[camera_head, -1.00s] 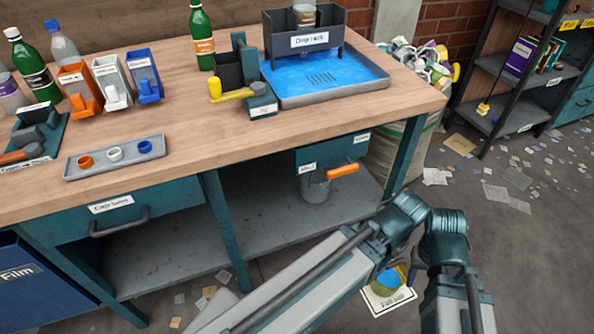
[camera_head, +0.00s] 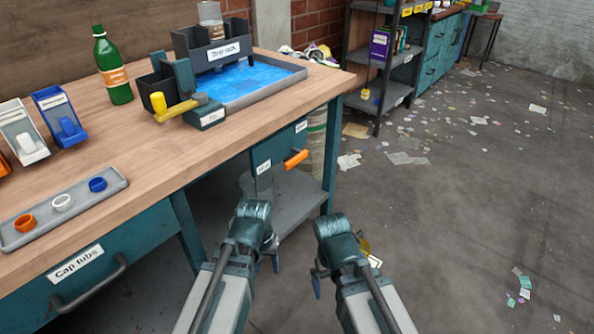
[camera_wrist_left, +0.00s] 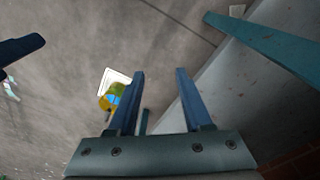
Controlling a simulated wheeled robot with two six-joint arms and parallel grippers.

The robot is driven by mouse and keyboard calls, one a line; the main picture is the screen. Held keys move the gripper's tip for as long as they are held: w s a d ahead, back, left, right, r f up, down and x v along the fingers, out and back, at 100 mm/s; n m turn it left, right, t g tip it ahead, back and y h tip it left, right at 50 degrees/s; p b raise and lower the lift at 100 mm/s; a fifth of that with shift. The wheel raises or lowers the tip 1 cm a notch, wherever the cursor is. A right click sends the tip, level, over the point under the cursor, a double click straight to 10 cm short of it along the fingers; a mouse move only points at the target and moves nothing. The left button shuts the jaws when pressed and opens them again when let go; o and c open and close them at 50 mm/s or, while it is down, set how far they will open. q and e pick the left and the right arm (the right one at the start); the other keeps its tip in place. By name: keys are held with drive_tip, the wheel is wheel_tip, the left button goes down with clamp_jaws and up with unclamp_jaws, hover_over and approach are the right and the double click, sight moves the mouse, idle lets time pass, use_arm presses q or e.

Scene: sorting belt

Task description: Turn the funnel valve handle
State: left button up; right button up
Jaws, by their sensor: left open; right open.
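The orange valve handle (camera_head: 295,159) sticks out from the teal funnel box (camera_head: 277,152) under the right end of the bench. A grey can (camera_head: 254,185) stands below the box, partly hidden by my left arm. My left gripper (camera_head: 267,264) points down in front of the bench's lower shelf, below the handle and apart from it. In the left wrist view its two blue fingers (camera_wrist_left: 163,95) are wide apart with nothing between them. My right gripper (camera_head: 318,285) hangs over the floor to the right, its fingers partly hidden by its arm. The handle does not show in the left wrist view.
The blue drip tray (camera_head: 250,85) and the yellow-handled device (camera_head: 175,108) sit on the bench top above. A bench leg (camera_head: 329,160) stands right of the handle. A yellow item lies on a white sheet (camera_wrist_left: 116,77) on the floor. Open floor is at right.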

use_arm(q)
wheel_tip(320, 180, down, 3)
drive_tip(key=w+n+h+b, duration=0.1)
drive_tip(key=w+n+b, duration=0.1)
drive_tip(key=n+t+h, duration=0.9)
drive_tip(key=n+t, duration=0.5)
drive_tip(key=n, duration=1.3)
approach(300, 154)
drive_tip(key=x, duration=1)
drive_tip(key=shift+f, duration=0.15)
use_arm(e)
wheel_tip(300, 154, down, 3)
drive_tip(key=shift+f, duration=0.2)
use_arm(q)
clamp_jaws()
